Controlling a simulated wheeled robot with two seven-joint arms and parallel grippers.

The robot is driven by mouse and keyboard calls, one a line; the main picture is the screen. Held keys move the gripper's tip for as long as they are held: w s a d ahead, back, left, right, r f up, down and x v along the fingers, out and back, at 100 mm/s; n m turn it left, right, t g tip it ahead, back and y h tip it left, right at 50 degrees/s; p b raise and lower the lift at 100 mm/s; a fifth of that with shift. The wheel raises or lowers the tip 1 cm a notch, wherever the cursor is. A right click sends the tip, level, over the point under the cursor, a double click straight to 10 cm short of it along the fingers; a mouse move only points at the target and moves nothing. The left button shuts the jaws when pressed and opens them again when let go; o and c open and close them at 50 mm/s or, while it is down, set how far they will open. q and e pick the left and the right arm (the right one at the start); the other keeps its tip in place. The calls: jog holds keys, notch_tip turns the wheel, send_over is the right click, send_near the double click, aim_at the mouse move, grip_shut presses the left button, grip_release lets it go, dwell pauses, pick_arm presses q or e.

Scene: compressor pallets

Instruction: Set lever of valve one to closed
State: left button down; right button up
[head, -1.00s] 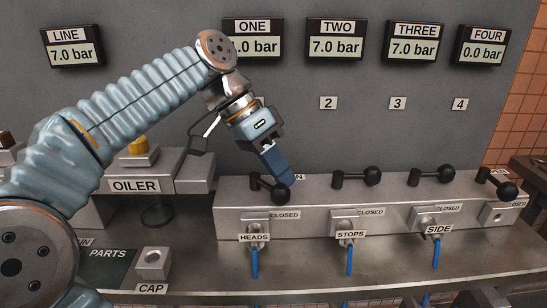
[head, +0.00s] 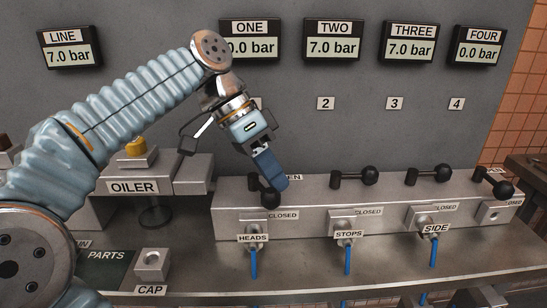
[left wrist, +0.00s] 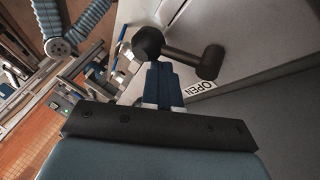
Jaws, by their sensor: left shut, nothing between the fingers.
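The black lever of valve one (head: 269,198) has a ball knob and sits on the grey valve block, leftmost of the row. Its ball points forward and a little right, between the OPEN label (head: 292,177) and the CLOSED label (head: 284,215), nearer the front. My left gripper (head: 277,183) is shut and empty, its blue fingers against or just beside the lever's right side. In the left wrist view the fingertips (left wrist: 164,78) are close to the lever arm and ball (left wrist: 148,42); contact is hard to tell. My right gripper is in neither view.
The levers of valves two (head: 352,177) and three (head: 426,175) point right; the fourth (head: 496,184) points right and forward. Gauge ONE (head: 252,47), partly covered by my arm, seems to read 0.0 bar. The oiler (head: 135,187) is left.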

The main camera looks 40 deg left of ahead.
pick_arm(q)
jog(key=shift+s+m+g, duration=0.25)
jog(key=shift+m+g, duration=0.15)
jog(key=shift+m, duration=0.3)
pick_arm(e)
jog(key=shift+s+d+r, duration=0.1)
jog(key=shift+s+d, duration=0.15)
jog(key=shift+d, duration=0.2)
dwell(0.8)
